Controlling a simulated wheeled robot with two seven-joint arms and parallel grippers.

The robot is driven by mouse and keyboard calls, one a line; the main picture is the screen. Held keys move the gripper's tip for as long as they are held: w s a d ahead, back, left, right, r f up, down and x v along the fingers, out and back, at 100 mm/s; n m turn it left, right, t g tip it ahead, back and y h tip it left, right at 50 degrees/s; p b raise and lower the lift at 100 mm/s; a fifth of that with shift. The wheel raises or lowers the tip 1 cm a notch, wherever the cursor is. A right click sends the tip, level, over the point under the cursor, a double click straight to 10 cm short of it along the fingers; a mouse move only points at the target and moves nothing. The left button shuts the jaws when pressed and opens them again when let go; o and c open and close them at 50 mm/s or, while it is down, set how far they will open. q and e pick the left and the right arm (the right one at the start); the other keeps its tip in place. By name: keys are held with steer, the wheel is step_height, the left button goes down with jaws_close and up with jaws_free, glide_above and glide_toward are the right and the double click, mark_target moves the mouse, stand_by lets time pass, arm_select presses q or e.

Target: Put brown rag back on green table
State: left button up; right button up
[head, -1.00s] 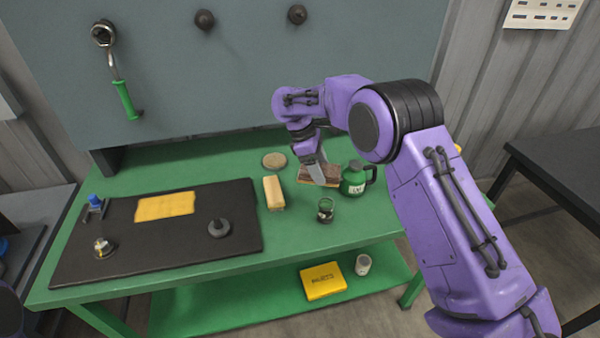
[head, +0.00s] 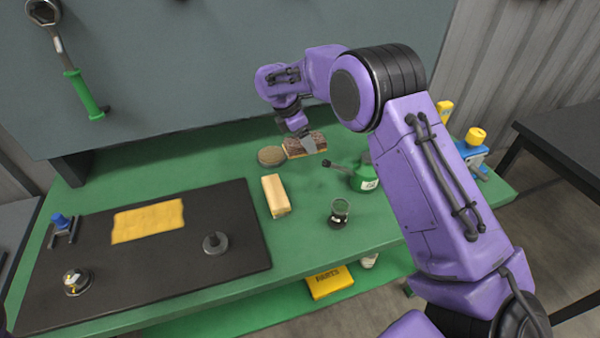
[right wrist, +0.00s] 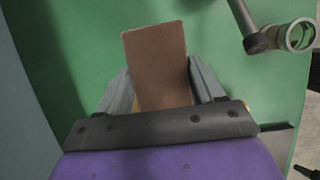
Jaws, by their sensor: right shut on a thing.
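A brown, flat, rectangular piece, which I take for the brown rag (head: 305,146), is at the back of the green table (head: 345,240), right beside a round tan disc. My right gripper (head: 306,140) is shut on it from above. In the right wrist view the brown rag (right wrist: 156,62) stands out between the two grey fingers of my right gripper (right wrist: 163,88), with green table surface behind it. I cannot tell whether its underside touches the table. My left gripper is not in view.
The tan disc (head: 271,156) is left of the rag. A green oil can (head: 365,179), glass jar (head: 338,214) and pale block (head: 275,195) stand nearer the front. A yellow cloth (head: 148,221) lies on the black mat (head: 150,270). The back panel (head: 250,60) rises close behind.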

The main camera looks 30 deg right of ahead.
mark_target(292, 143)
step_height(292, 143, down, 9)
steer(key=p, duration=0.2)
steer(key=shift+p, duration=0.4)
steer(key=shift+f, duration=0.4)
steer(key=o, duration=0.9)
steer(key=shift+f, duration=0.1)
steer(key=shift+o, duration=0.2)
steer(key=shift+r, duration=0.25)
steer(key=b+v, duration=0.2)
steer(key=v, duration=0.8)
steer(key=shift+a+r+b, duration=0.3)
steer(key=shift+r, duration=0.05)
steer(key=shift+a+r, duration=0.15)
steer(key=shift+r, duration=0.35)
